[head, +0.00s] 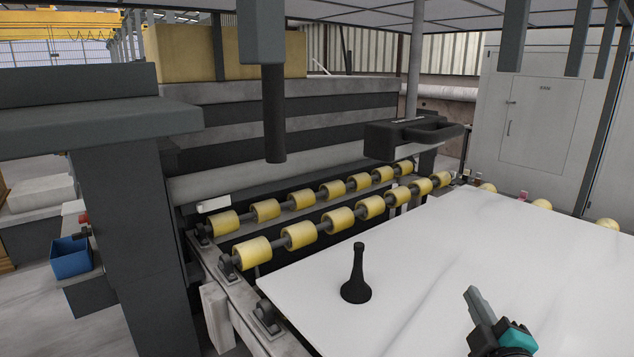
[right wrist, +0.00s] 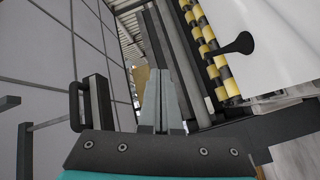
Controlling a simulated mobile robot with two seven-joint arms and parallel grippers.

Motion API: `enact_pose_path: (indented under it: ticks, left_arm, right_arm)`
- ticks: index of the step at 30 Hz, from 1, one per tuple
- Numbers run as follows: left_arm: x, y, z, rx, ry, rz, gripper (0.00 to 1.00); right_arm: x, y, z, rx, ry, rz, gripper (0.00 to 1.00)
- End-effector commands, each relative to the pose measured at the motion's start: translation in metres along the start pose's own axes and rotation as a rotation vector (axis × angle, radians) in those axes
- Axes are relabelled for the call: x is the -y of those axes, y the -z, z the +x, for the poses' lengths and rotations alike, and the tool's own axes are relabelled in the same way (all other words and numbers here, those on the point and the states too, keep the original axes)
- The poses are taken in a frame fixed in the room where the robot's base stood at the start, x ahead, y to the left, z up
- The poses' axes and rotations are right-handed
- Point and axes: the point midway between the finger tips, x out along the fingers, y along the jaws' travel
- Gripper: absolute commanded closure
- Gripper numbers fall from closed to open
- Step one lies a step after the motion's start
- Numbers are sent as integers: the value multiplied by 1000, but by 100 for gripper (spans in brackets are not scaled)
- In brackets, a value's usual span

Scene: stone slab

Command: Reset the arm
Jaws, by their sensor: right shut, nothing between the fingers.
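My right gripper (head: 478,303) is in the lower right of the head view, over the white stone slab (head: 420,265). Its fingers are together and hold nothing. In the right wrist view the shut fingers (right wrist: 161,95) point up the picture. A black bottle-shaped object (head: 356,277) with a wide base and a thin neck stands upright on the slab, left of my right gripper and apart from it. It also shows in the right wrist view (right wrist: 240,44) at the upper right. My left gripper is not in the head view.
Yellow rollers (head: 300,236) run in two rows along the slab's far left edge. A black handled device (head: 412,136) hangs above them. A dark post (head: 262,90) hangs down beside it. A blue bin (head: 71,258) is at the left. The slab around the black object is clear.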

Motion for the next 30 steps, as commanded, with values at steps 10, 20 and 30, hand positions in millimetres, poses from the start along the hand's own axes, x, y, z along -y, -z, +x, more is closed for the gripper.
enact_pose_path:
  ticks: [10,20,30]
  left_arm:
    - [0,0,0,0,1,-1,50]
    - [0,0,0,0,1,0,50]
    - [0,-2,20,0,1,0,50]
  right_arm:
    - [162,-48,-140,577,528,562,100]
    - [226,-31,-267,938,880,793,100]
    - [318,-73,-245,954,888,763,100]
